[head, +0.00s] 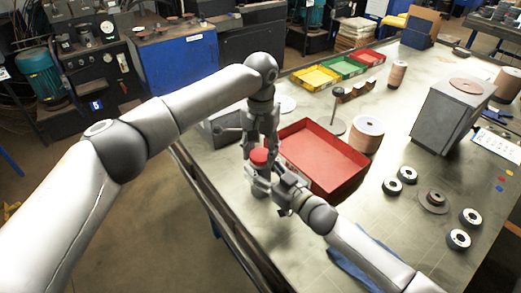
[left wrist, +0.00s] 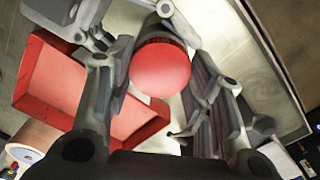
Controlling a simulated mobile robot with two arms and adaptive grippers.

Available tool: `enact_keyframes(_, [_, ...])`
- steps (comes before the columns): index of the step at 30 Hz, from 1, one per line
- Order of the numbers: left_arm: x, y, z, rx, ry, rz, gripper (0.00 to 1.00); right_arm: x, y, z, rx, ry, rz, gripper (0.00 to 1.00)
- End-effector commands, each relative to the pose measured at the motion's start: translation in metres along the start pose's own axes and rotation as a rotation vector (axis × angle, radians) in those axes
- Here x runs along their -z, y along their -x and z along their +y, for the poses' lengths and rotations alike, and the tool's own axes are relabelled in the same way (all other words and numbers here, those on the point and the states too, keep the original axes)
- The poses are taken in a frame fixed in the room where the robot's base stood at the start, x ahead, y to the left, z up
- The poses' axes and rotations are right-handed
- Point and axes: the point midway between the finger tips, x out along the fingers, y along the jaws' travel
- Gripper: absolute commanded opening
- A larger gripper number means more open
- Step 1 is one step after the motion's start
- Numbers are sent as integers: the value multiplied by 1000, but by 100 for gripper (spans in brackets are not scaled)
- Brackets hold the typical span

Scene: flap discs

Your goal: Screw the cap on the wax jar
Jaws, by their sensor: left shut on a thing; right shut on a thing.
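The red cap (head: 259,157) is between the fingers of my left gripper (head: 257,150), which comes down on it from above. In the left wrist view the cap (left wrist: 160,68) shows as a round red top with a finger on each side. My right gripper (head: 262,178) is shut just below it, around the wax jar, at the table's left side. The jar is mostly hidden by the right gripper's fingers. The cap sits directly over the jar. I cannot tell whether its thread is engaged.
A red tray (head: 325,187) lies close to the right of both grippers. A brown disc stack (head: 367,136) and a grey box (head: 452,115) stand farther right. Several black-rimmed discs lie at the right front. The table's left edge runs close to the jar.

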Motion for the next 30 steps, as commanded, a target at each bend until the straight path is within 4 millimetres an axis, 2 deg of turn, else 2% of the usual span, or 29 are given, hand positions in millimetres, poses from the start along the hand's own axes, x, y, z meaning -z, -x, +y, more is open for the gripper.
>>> enact_keyframes(18, [0,-1,0,-1,-899,-1,19,0,0,0,0,0,1,0])
enact_keyframes(23, [0,-1,-1,2,-919,-1,19,0,0,0,0,0,1,0])
enact_keyframes(24, [0,-1,-1,2,-919,-1,50,0,0,0,0,0,1,0])
enact_keyframes(28, [0,-1,-1,2,-918,-1,67,0,0,0,0,0,1,0])
enact_keyframes(30, [0,-1,0,1,-918,-1,69,0,0,0,0,0,1,0])
